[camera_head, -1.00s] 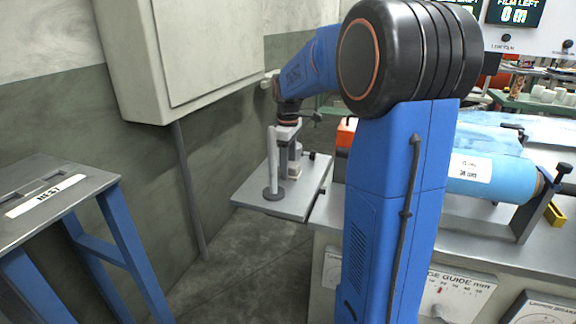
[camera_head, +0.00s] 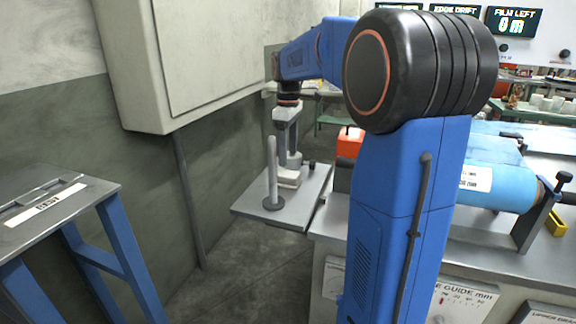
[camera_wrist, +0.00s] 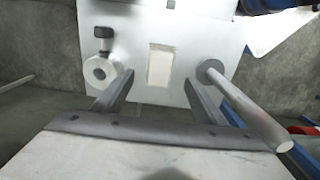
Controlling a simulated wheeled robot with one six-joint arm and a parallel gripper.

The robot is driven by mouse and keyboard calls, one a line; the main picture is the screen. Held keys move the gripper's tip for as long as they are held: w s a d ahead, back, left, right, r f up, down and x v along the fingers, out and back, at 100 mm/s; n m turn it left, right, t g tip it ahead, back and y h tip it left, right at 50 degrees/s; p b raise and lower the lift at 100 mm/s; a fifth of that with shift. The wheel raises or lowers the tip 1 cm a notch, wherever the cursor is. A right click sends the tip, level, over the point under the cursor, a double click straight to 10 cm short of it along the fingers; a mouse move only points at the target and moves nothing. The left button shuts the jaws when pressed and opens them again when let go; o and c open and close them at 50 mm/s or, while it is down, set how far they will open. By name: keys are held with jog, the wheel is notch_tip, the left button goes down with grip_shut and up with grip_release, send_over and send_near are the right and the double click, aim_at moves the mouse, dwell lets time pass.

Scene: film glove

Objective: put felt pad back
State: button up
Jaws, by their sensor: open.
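The felt pad looks to be the cream rectangular block (camera_head: 288,179) on the small grey side shelf (camera_head: 312,200). It also shows in the wrist view (camera_wrist: 160,63), lying flat on the pale shelf top (camera_wrist: 150,24). My gripper (camera_head: 288,150) points down above the shelf. In the wrist view my gripper's fingers (camera_wrist: 159,78) are apart and empty, one to each side of the pad's near end. A gap shows between each finger and the pad. The gripper hides part of the shelf behind it in the head view.
An upright grey post (camera_head: 272,175) stands beside the pad, close to my gripper; it leans across the right in the wrist view (camera_wrist: 245,105). A round white piece (camera_wrist: 101,71) sits left of the pad. A blue roll (camera_head: 500,186) lies on the machine at right.

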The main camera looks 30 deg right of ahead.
jog(key=shift+r, duration=1.7)
